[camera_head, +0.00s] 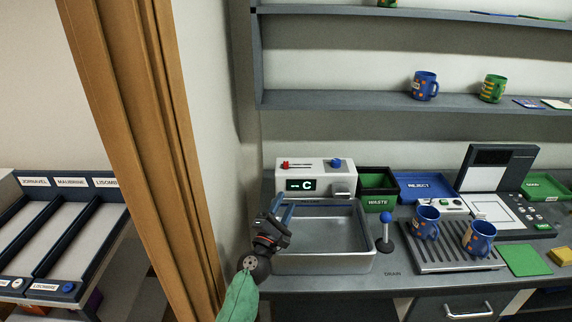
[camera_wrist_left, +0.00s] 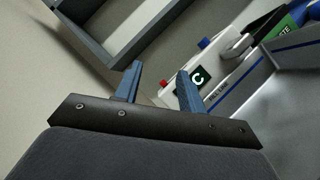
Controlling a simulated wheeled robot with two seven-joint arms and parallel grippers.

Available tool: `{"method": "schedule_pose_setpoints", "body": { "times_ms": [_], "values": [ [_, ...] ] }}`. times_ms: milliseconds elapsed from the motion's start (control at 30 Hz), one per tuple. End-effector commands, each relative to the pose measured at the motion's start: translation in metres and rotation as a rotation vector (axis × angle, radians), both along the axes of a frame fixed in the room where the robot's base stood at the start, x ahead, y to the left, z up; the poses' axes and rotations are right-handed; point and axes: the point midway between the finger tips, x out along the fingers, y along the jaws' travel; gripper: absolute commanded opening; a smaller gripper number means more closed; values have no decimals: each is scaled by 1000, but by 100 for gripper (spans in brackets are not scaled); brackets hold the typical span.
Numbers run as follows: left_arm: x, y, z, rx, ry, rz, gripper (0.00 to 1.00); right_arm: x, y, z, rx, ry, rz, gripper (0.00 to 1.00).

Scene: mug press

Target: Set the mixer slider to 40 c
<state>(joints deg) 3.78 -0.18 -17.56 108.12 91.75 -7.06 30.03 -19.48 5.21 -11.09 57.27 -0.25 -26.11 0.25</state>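The mixer unit (camera_head: 316,178) is a white box behind the metal basin, with a red slider knob (camera_head: 285,164) at the left of its top and a blue knob (camera_head: 336,162) at the right. Its dark display (camera_head: 301,184) shows dashes and a "C". My right gripper is not in view.
The metal basin (camera_head: 360,262) lies under and right of my left gripper. A blue-topped lever (camera_head: 386,232) stands right of it. Two blue mugs (camera_head: 427,222) (camera_head: 479,237) stand on the drain rack. A wooden post (camera_head: 150,150) and wall edge bound the left side.

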Motion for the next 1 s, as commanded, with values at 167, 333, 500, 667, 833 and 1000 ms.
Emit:
{"method": "schedule_pose_setpoints", "body": {
  "times_ms": [167,333,500,667,833,1000],
  "values": [
    [73,6,15,-398,165,65,40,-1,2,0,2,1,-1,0],
    [129,4,7,-722,363,126,40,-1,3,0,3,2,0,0],
    [159,-3,-5,-906,511,174,40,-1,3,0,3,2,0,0],
    [169,-7,-11,-966,567,192,40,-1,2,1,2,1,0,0],
    [183,-7,-9,-971,570,193,40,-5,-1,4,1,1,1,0],
    [209,-7,-8,-969,569,194,40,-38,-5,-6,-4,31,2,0]
  ]
}}
